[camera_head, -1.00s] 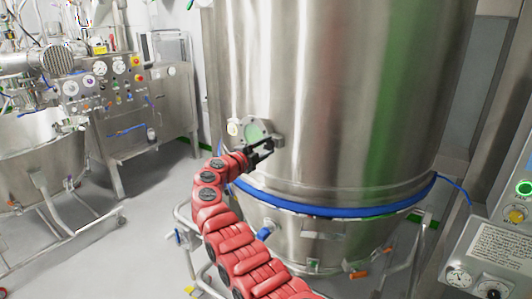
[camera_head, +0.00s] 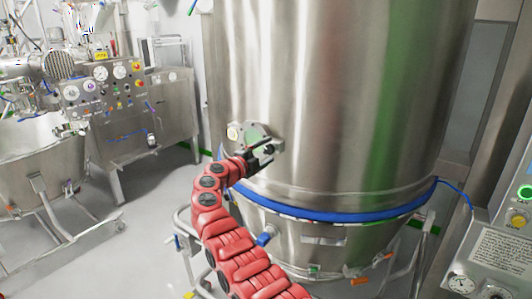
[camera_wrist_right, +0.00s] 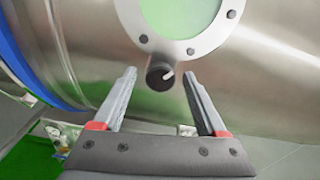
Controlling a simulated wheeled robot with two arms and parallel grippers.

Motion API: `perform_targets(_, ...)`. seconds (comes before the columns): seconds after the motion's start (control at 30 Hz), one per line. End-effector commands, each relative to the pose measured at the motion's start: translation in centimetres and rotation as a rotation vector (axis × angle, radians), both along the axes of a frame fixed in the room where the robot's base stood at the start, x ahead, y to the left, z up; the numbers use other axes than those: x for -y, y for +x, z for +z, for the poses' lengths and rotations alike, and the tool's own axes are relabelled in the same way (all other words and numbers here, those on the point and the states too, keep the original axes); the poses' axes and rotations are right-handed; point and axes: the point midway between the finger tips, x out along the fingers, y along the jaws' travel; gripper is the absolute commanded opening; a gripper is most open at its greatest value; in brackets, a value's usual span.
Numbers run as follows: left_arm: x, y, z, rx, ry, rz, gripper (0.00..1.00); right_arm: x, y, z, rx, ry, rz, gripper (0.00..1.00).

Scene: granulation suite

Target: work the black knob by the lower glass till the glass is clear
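The lower glass (camera_wrist_right: 180,12) is a round pane in a bolted steel flange on the big steel vessel. It looks pale green and hazy in the right wrist view. In the head view the glass (camera_head: 252,134) is partly hidden by my right gripper. The black knob (camera_wrist_right: 158,77), with a white mark on it, sits at the flange's rim. My right gripper (camera_wrist_right: 160,92) is open, its two fingers on either side of the knob in the picture. I cannot tell whether the fingertips reach the knob; no finger clearly touches it. My left gripper is not in view.
The steel vessel (camera_head: 340,90) fills the middle, with a blue clamp band (camera_head: 340,214) below the glass. A control panel (camera_head: 490,255) stands at the right. Another machine (camera_head: 105,90) stands at the left. The floor (camera_head: 140,215) between is clear.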

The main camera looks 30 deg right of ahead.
Motion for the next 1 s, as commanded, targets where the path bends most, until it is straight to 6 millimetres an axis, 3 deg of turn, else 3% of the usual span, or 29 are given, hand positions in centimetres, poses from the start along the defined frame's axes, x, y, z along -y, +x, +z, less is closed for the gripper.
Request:
perform_targets(0.2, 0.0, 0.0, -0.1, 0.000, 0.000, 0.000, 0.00, -0.3, -0.1, 0.0, 0.000, -0.001, 0.001, 0.74)
perform_targets(0.37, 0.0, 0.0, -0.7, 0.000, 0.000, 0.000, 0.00, -2.2, -0.7, -0.3, 0.002, 0.000, 0.002, 0.74)
perform_targets(0.8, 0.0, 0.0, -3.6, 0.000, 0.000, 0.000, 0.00, -12.8, -4.2, -0.4, 0.000, 0.001, 0.002, 0.74)
perform_targets(1.0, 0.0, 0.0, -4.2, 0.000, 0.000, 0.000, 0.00, -15.7, -5.2, -0.2, -0.002, -0.001, 0.003, 0.74)
